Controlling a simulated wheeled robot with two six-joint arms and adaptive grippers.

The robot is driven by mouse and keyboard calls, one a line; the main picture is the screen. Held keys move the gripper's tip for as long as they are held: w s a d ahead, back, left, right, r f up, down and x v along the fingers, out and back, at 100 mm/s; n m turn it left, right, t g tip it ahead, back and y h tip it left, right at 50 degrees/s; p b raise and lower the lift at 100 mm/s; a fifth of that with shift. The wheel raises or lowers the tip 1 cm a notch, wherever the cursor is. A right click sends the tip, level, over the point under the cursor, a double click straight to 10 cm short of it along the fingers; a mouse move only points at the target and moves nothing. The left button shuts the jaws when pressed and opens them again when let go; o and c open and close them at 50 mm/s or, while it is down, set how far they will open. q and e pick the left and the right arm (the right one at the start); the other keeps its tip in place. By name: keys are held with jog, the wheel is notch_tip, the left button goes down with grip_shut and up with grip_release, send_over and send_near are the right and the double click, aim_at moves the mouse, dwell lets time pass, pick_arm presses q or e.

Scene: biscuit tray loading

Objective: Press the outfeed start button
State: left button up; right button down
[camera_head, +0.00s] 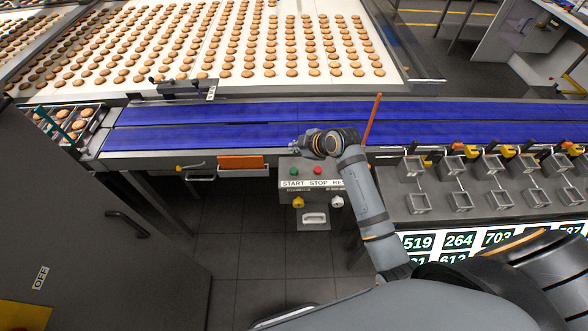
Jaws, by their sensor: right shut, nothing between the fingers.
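The control box (285,163) is mounted below the front edge of the blue conveyor, near the middle of the picture. Its label (312,184) reads START, STOP and a third word partly hidden by my right arm. The green start button (293,171) sits above START, and the red stop button (318,170) sits above STOP. My right gripper (295,146) is shut and empty. In the picture it shows just above the green button, over the conveyor's front edge; I see no contact with the button. My left gripper is not in view.
The blue conveyor (230,112) runs across behind the box. A white belt with rows of biscuits (95,72) lies beyond. A tray with biscuits (50,122) is at left. A grey door (80,240) fills the lower left. Small metal holders (460,201) stand at right.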

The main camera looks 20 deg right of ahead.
aim_at(295, 171)
notch_tip(295, 171, down, 8)
jog(key=b, duration=0.7)
jog(key=shift+f+b, duration=0.1)
jog(key=shift+b, duration=0.2)
jog(key=shift+f, duration=0.35)
jog(key=shift+f, duration=0.1)
dwell(0.5)
jog(key=shift+f, duration=0.3)
jog(key=shift+f+b, duration=0.45)
jog(key=shift+f, duration=0.1)
dwell(0.6)
dwell(0.3)
jog(key=shift+r+p, duration=1)
